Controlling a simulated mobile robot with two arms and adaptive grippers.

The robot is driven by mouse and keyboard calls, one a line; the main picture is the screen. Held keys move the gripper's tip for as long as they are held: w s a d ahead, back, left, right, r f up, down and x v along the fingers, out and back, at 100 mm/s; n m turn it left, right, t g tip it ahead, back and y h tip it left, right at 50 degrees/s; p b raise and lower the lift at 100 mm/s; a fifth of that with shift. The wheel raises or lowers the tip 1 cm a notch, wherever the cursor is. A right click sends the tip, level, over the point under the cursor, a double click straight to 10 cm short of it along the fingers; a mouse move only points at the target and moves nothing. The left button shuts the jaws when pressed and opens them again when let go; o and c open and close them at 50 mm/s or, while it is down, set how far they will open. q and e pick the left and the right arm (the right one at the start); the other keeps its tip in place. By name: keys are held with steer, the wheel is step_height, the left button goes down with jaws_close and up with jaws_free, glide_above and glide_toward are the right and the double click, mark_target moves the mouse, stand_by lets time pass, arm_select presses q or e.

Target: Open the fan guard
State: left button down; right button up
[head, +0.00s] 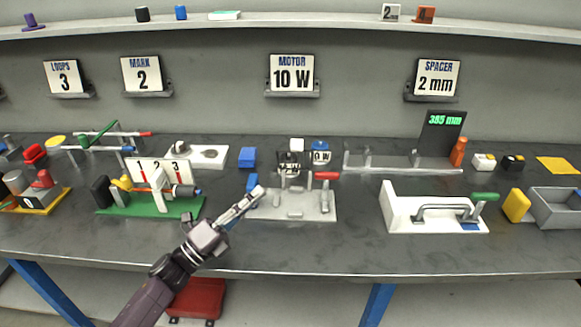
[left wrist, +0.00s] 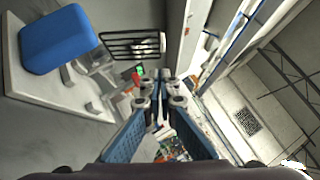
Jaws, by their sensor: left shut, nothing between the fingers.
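The fan guard looks to be the black barred grille (head: 289,162) at the back of a light grey base plate (head: 318,208) in the middle of the bench. In the left wrist view the black grille (left wrist: 132,45) is seen close, left of the fingertips and apart from them. A blue block (left wrist: 58,38) is on the pale plate (left wrist: 30,85) there. My left gripper (head: 258,190) is shut and empty, at the left edge of the base plate. It also shows in the left wrist view (left wrist: 160,90). My right gripper is out of view.
A red handle (head: 326,176) stands on the plate's right side. A green-based fixture (head: 140,208) is close on the left. The bench front below the plate is clear.

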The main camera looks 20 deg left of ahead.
arm_select(q)
steer(key=s+h, duration=0.1)
steer(key=m+p, duration=0.1)
steer(key=p, duration=0.1)
glide_toward(300, 151)
steer(key=d+x, duration=0.1)
steer(key=x, duration=0.4)
steer(key=shift+w+a+r+g, duration=0.15)
steer(key=shift+w+a+g, duration=0.15)
steer(key=shift+w+a, duration=0.05)
